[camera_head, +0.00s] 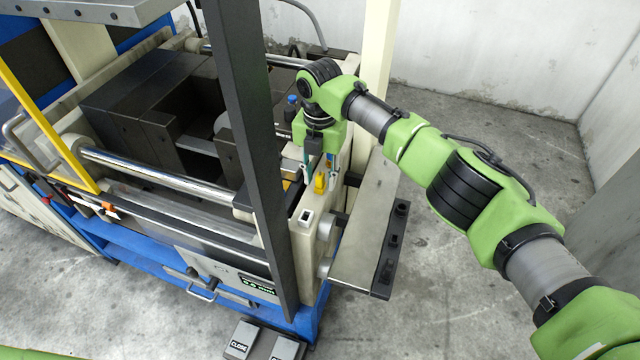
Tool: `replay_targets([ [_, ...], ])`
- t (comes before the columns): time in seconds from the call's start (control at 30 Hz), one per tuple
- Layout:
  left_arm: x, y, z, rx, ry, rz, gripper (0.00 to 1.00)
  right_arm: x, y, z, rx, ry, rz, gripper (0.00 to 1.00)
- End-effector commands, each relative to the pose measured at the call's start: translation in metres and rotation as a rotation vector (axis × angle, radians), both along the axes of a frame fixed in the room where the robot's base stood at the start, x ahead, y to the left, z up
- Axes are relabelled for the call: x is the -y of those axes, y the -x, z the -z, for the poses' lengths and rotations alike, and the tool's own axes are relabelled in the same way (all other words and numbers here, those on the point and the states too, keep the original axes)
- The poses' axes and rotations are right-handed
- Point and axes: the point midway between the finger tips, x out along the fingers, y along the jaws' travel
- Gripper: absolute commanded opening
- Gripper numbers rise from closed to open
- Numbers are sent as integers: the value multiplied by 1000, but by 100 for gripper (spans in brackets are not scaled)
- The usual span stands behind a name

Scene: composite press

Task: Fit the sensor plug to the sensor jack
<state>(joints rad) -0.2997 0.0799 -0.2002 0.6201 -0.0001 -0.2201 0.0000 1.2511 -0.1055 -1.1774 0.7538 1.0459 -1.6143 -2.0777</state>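My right gripper (317,160) points down over the end of the press side unit, at the right of the dark upright post. Its fingers are small and partly lost against the parts behind them, so I cannot tell whether they are open or shut. A yellow connector-like piece (320,184) stands on the unit's top just below and beside the gripper. A pale block with a dark square opening (305,217) sits nearer the front on the same top. I cannot tell for sure which of these small parts is the sensor plug or the sensor jack. My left gripper is out of view.
The dark upright post (250,150) and a cream column (379,50) flank the gripper. A blue-capped part (292,100) stands behind it. A grey shelf with black holders (365,245) juts out to the right. Foot pedals (242,340) lie on the floor.

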Motion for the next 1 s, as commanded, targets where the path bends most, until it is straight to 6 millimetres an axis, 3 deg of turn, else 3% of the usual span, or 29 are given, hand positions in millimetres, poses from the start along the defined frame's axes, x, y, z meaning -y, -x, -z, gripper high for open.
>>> replay_targets([
  [0.23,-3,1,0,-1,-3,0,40,0,0,-1,1,-1,0,31],
  [0.37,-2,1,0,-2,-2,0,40,0,-1,-13,2,-1,0,31],
  [0.8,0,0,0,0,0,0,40,0,-1,-99,1,-1,0,31],
  [1.0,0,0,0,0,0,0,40,-1,0,-118,0,0,-1,31],
])
